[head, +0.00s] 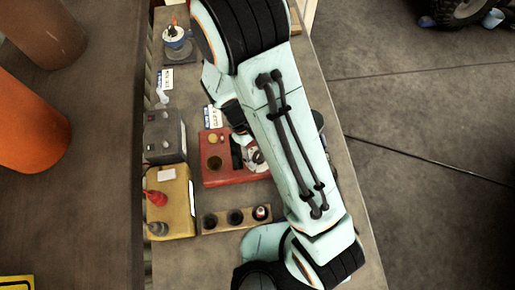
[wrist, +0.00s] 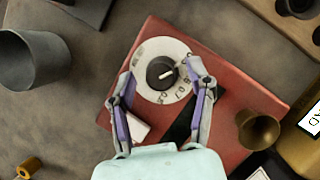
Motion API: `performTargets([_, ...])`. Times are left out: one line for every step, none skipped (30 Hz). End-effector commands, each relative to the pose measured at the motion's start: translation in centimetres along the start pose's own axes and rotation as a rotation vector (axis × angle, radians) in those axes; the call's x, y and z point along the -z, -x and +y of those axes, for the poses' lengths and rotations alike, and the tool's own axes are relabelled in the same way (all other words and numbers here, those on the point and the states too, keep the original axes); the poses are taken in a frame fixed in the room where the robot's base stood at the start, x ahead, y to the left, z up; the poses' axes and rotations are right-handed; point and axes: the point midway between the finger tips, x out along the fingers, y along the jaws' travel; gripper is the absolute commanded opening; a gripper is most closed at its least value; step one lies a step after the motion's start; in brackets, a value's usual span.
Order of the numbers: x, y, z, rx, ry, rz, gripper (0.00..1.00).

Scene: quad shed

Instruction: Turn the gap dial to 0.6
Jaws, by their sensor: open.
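The gap dial (wrist: 147,50) is a white disc with dark markings on a red block (wrist: 237,84). Its round black knob (wrist: 155,67) has a pale pointer line towards the right and slightly up in the wrist view. Small figures, possibly 0.7 and 0.8, show on the lower right of the disc; the exact reading is unclear. My gripper (wrist: 162,74) is open, its two fingers on opposite sides of the knob and over the disc. I cannot tell whether they touch it. In the head view the red block (head: 212,178) shows, with the dial (head: 257,158) partly hidden by my arm.
A brass cup (wrist: 258,131) stands on the red block. A grey cup (wrist: 30,62) is at left. In the head view, a yellow box (head: 178,190), a grey box (head: 165,135) and a wooden holder (head: 222,227) crowd the block's left and near sides.

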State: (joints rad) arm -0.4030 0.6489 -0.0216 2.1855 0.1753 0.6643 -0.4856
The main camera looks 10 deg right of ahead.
Motion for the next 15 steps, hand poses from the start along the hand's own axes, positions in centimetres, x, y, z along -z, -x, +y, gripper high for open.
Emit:
performTargets([0.0,-0.06,0.0,0.0,0.0,0.0,0.54])
performTargets([0.0,-0.05,0.01,0.0,0.0,0.0,0.54])
performTargets([0.0,-0.04,0.01,0.0,0.0,0.0,0.54])
performTargets([0.0,-0.03,0.01,0.0,0.0,0.001,0.54])
performTargets([0.0,-0.03,0.01,0.0,0.0,0.001,0.54])
performTargets([0.01,-0.02,0.0,0.0,0.0,0.001,0.48])
performTargets([0.01,-0.02,0.0,0.0,0.0,0.001,0.38])
performTargets([0.01,-0.01,0.0,0.0,0.0,0.001,0.29])
performTargets([0.01,-0.01,0.0,0.0,0.0,0.001,0.16])
performTargets([0.01,0.0,0.0,0.0,0.0,0.001,0.07])
performTargets([0.01,0.0,0.0,0.0,0.0,0.001,0.0])
performTargets([0.01,0.0,0.0,0.0,0.0,0.001,0.0])
performTargets([0.01,0.0,0.0,0.0,0.0,0.001,0.0])
performTargets([0.01,-0.01,0.0,0.0,0.0,0.001,0.0])
performTargets([0.01,-0.01,0.0,0.0,0.0,0.001,0.0])
